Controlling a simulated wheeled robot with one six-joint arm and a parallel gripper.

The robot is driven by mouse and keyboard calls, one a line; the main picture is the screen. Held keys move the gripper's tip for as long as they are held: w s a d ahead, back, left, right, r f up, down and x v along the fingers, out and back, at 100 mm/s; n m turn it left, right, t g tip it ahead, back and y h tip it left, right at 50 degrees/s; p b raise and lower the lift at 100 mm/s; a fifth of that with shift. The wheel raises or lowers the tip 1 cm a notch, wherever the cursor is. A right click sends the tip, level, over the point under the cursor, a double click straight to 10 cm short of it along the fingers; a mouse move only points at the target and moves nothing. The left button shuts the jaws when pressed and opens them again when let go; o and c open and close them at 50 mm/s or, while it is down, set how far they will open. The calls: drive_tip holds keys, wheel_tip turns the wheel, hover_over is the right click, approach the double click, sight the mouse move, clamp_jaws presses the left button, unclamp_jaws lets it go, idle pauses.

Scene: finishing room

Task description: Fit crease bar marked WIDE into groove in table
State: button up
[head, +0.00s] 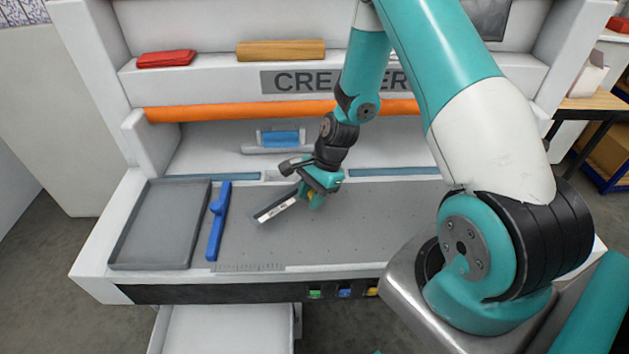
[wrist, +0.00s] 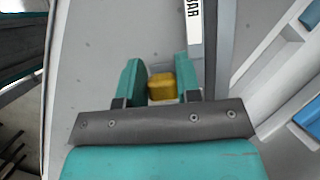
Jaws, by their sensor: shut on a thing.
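The crease bar (head: 264,215) is a dark grey strip with a white printed label, seen tilted at the left of my gripper above the grey table (head: 375,225). Its label also shows in the wrist view (wrist: 195,22), where only "BAR" can be read; WIDE cannot be made out. My gripper (head: 313,197) is shut on the crease bar's yellow grip (wrist: 162,86), between the teal fingers. In the head view, two blue-grey strips (head: 233,177) (head: 395,172) lie along the table's back edge with a gap between them. I cannot tell which part is the groove.
A grey tray (head: 150,262) and a blue tool (head: 216,225) lie on the table's left. A blue block (head: 280,138) sits on a pale piece behind. An orange roller (head: 220,112) crosses the back. The table's right middle looks clear. A red item (head: 166,58) and wooden block (head: 281,50) lie above.

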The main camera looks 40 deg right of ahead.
drive_tip(key=m, duration=0.1)
drive_tip(key=m+t, duration=0.1)
drive_tip(key=m, duration=0.1)
drive_tip(key=d+r+m, duration=0.1)
drive_tip(key=m, duration=0.1)
drive_tip(key=shift+w+r, duration=0.1)
drive_tip(key=m, duration=0.1)
drive_tip(key=m+t, duration=0.1)
drive_tip(key=m, duration=0.1)
drive_tip(key=shift+w+d+r+h, duration=0.15)
drive_tip(key=shift+d+h, duration=0.2)
drive_tip(key=shift+h, duration=0.05)
drive_tip(key=w+d+f+b, duration=0.1)
drive_tip(key=w+d, duration=0.1)
drive_tip(key=w+d+f+b, duration=0.1)
drive_tip(key=w, duration=0.2)
drive_tip(key=w+d+f+b, duration=0.1)
drive_tip(key=w+d, duration=0.1)
drive_tip(key=w, duration=0.1)
drive_tip(key=shift+w+d, duration=0.15)
drive_tip(key=shift+d, duration=0.15)
drive_tip(key=shift+f+b, duration=0.75)
drive_tip(key=shift+f, duration=0.2)
drive_tip(key=shift+a+f+b, duration=0.15)
drive_tip(key=shift+f+b, duration=0.15)
drive_tip(key=shift+f, duration=0.5)
idle(0.3)
drive_tip(key=o, duration=1)
